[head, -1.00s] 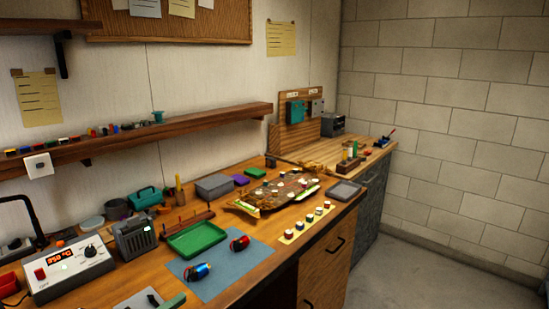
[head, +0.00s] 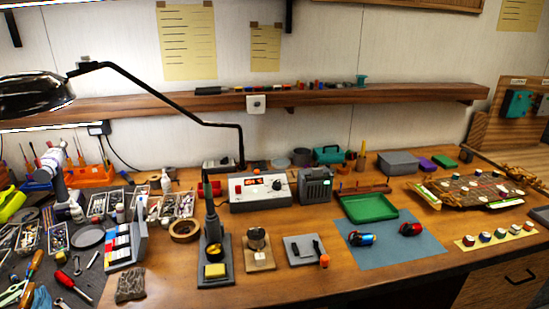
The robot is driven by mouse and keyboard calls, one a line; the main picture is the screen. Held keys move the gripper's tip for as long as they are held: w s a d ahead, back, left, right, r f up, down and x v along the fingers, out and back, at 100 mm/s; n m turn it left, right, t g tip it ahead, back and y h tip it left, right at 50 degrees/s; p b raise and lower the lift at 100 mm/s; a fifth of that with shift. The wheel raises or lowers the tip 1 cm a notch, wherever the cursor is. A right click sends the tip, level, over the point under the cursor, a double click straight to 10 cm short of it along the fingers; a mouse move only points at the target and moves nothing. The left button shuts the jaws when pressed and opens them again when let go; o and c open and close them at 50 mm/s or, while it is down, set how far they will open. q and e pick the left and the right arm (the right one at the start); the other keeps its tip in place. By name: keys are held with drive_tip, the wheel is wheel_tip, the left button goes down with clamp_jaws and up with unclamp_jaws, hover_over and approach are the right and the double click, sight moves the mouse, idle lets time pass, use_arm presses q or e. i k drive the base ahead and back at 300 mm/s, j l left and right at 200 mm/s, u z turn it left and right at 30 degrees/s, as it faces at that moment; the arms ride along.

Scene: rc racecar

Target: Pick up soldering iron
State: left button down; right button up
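The soldering iron (head: 210,215) appears as a dark, slim upright tool in a dark stand (head: 225,262) near the front of the workbench, left of the middle of the head view. Its upper end points up, and its lower part is hidden in the stand's holder. A yellow sponge (head: 215,271) sits at the front of the stand. A white soldering station (head: 261,191) with a red lit display stands behind it to the right. Neither of my grippers shows in the head view.
A tape roll (head: 185,229) lies left of the stand, and a small wooden-based holder (head: 258,250) stands right of it. A black lamp arm (head: 165,91) reaches over the bench. Parts trays and loose tools crowd the left. A blue mat (head: 385,249) with two motors lies right.

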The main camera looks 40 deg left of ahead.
sight(211, 214)
drive_tip(key=u, duration=1.7)
